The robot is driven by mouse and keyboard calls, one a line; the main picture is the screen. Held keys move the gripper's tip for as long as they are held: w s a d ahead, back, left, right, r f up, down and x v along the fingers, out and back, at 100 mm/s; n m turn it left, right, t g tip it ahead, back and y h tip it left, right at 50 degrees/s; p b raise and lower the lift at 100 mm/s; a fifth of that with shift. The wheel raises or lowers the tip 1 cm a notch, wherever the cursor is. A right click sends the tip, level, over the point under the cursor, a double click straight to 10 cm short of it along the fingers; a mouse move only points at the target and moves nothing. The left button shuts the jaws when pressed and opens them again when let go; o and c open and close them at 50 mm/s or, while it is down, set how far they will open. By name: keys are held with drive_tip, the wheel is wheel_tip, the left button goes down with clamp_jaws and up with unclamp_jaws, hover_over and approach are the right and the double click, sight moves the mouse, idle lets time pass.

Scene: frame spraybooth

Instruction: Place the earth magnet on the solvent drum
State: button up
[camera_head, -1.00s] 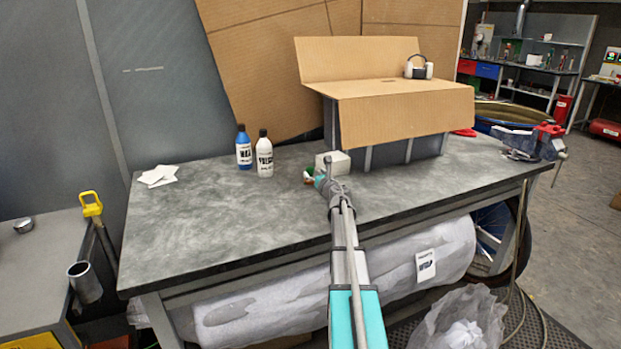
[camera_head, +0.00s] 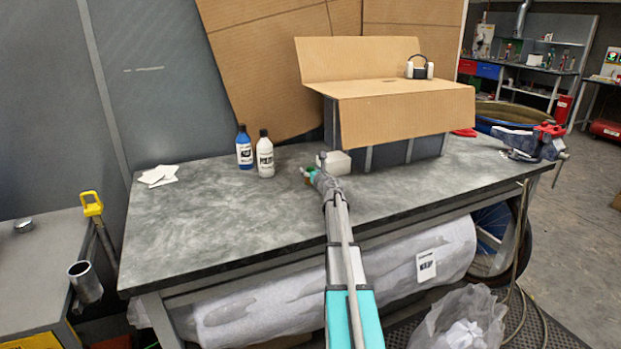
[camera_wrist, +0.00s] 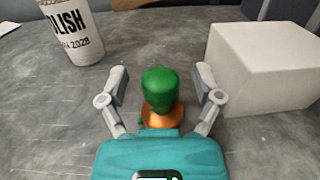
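A small piece with a green knob and a copper-coloured base, which looks to be the earth magnet (camera_wrist: 161,92), stands on the grey workbench (camera_head: 220,215). In the wrist view, my gripper (camera_wrist: 162,84) is open, with one finger on each side of the green knob and a gap on both sides. In the head view, my gripper (camera_head: 312,176) is low over the bench, left of the white block, and mostly hides the magnet. I cannot pick out a solvent drum for certain in either view.
A white block (camera_head: 336,162) stands close right of my gripper; it also shows in the wrist view (camera_wrist: 262,68). A white bottle (camera_head: 265,158) and a blue bottle (camera_head: 244,150) stand to the left. A cardboard box (camera_head: 400,108) is behind. The bench's left front is clear.

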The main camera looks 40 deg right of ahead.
clamp_jaws()
drive_tip(key=shift+r, duration=0.1)
idle(0.4)
wheel_tip(320, 180, up, 3)
drive_tip(key=p, duration=0.3)
drive_tip(key=shift+f, duration=0.2)
drive_tip(key=s+a+r+p, duration=0.7)
drive_tip(key=s+r+p, duration=0.3)
drive_tip(key=s, duration=0.2)
drive_tip(key=shift+r, duration=0.1)
idle(0.4)
